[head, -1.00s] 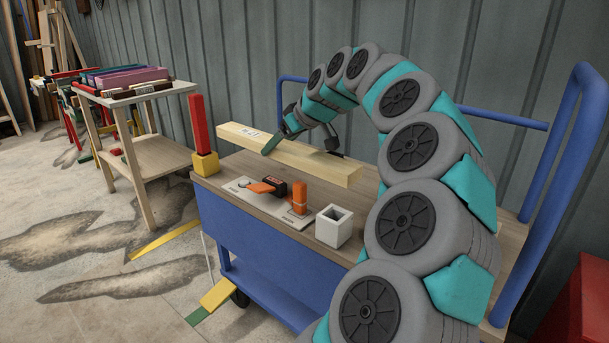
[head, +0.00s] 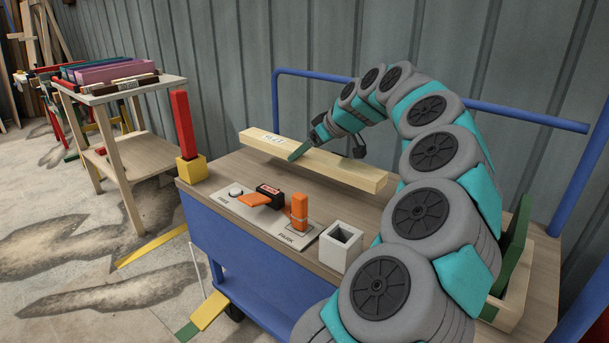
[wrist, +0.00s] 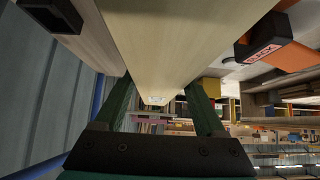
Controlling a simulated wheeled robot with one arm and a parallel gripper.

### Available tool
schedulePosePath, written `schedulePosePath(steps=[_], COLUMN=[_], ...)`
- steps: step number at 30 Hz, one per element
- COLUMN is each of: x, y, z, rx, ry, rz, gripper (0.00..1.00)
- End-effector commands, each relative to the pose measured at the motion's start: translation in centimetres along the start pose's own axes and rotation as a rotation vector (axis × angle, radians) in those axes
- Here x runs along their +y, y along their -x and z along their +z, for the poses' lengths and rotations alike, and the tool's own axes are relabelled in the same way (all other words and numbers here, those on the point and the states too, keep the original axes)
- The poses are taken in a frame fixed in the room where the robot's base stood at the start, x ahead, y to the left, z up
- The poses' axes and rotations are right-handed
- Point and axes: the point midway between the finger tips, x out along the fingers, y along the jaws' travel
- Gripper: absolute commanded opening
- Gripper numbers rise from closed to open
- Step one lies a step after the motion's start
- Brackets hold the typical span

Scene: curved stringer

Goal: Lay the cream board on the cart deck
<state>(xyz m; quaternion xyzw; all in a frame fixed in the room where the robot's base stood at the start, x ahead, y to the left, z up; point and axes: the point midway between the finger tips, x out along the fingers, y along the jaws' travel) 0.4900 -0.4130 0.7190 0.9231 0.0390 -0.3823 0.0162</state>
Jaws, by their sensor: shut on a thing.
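The cream board (head: 335,168) is a long pale bar with a small white label near its left end. It lies lengthwise over the back part of the wooden cart deck (head: 240,170). A shadow shows under it, and I cannot tell whether it touches the deck. My gripper (head: 306,146) is shut on the board left of its middle, one green finger showing on the near side. In the wrist view the board (wrist: 165,45) runs between both fingers, filling the upper middle.
An orange-handled lever (head: 262,196), an orange peg (head: 299,211) and an open white box (head: 340,246) sit along the deck's front. A red post (head: 183,124) in a yellow block stands at the left corner. Blue rails (head: 430,97) bound the back.

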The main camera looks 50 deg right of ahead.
Motion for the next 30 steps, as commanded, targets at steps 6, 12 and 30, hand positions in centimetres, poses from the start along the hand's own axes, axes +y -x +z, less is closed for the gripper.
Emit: schedulePosePath(steps=[6,12,30], x=[0.0,-0.1,0.0], y=[-2.0,-3.5,-4.8], z=[2.1,3.6,4.8], rx=[0.000,-0.002,0.000], ry=[-0.001,-0.002,0.000], rz=[0.000,-0.003,0.001], gripper=[0.00,0.00,0.81])
